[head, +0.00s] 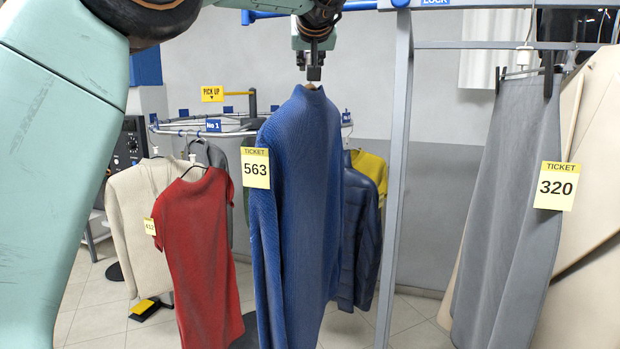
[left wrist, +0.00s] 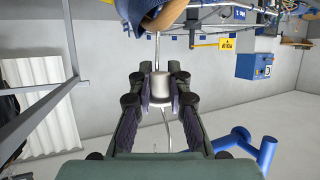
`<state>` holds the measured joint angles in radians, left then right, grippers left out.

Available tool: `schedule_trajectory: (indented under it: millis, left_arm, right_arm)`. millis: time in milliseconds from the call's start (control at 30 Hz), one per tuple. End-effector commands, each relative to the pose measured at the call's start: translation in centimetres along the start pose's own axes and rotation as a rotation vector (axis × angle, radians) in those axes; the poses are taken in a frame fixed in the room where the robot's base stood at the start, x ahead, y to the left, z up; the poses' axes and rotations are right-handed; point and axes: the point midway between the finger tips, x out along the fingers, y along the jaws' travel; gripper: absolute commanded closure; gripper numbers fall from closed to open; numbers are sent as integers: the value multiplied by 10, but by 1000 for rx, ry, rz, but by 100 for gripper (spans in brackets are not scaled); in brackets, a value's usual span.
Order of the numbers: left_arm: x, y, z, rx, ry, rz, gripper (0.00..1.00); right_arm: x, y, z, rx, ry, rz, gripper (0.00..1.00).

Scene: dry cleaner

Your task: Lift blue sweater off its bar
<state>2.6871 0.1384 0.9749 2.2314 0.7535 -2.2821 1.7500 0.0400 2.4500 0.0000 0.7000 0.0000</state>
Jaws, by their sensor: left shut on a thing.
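The blue sweater (head: 300,220) with yellow ticket 563 (head: 255,168) hangs upright below my left gripper (head: 313,66), in the middle of the head view. A bit of the blue sweater (left wrist: 160,14) and its wooden hanger show at the top of the left wrist view. There my left gripper (left wrist: 159,92) is shut on the pale collar of the hanger (left wrist: 157,62), and the thin metal hook extends past the fingers. A blue bar (head: 278,6) runs behind my arm at the top. In the wrist view the hook appears apart from the blue tubing (left wrist: 250,148).
A grey rack post (head: 399,150) stands right of the sweater. Grey trousers (head: 510,200) with ticket 320 hang beyond it. A red dress (head: 200,250), a beige garment (head: 140,210) and a navy puffer jacket (head: 360,235) hang behind, around the No 1 rail (head: 213,125).

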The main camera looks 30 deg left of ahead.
Motion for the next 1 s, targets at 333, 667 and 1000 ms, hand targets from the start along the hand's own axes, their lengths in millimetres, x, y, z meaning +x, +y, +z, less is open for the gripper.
schedule_trajectory:
  millis: [333,667,1000]
  left_arm:
    - [-4,0,-10,-2,4,0,100]
    - [-12,0,-30,-1,3,-1,100]
    - [-33,0,-24,1,3,1,100]
  right_arm:
    - [-1,0,0,0,0,0,60]
    - [-2,0,0,0,0,0,60]
    - [10,0,0,0,0,0,60]
